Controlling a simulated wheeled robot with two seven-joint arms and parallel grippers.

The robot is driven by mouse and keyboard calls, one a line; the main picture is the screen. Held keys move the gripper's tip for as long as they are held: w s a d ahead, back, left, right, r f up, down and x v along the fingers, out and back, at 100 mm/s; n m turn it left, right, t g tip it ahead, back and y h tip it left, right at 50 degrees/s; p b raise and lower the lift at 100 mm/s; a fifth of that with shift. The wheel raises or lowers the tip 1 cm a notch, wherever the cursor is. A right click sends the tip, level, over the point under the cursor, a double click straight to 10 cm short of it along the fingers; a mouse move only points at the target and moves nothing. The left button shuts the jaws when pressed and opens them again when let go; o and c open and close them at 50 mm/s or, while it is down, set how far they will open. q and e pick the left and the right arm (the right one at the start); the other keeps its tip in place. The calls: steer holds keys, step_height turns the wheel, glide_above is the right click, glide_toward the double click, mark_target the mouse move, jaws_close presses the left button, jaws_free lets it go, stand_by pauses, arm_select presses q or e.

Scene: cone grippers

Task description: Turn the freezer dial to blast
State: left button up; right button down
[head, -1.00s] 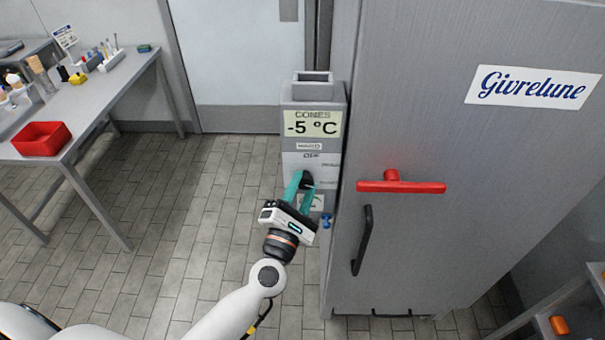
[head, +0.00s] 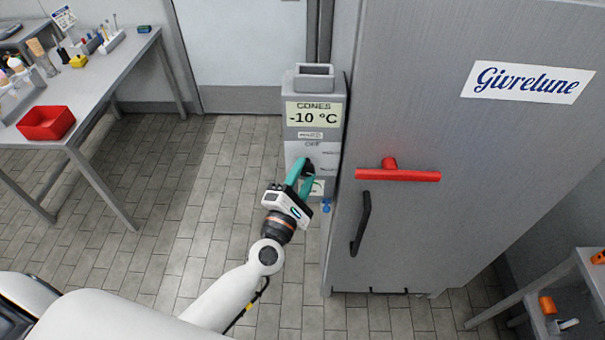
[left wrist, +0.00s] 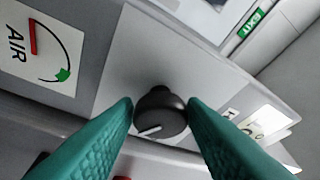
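The freezer control box (head: 298,135) stands left of the tall grey freezer; its display (head: 312,114) reads "CONES -10 °C". The dark round dial (head: 308,167) is on its front, partly hidden by my left gripper (head: 306,173). In the left wrist view the dial (left wrist: 160,113) sits between the teal fingertips (left wrist: 160,108), which appear to touch both its sides. A white pointer line on it faces lower left in that view. Labels around the dial include "OFF"; the others are too small or covered to read surely. My right gripper is out of view.
The freezer door (head: 440,230) has a red handle bar (head: 398,175) and a black handle (head: 361,222), close right of my gripper. An AIR gauge (left wrist: 40,45) is beside the dial. A table with a red bin (head: 46,123) stands left; the floor between is clear.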

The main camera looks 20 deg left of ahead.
arm_select(q)
steer(key=shift+o, duration=1.4)
steer(key=b+v, duration=0.5)
steer(key=v, duration=0.7)
steer(key=shift+b, duration=0.3)
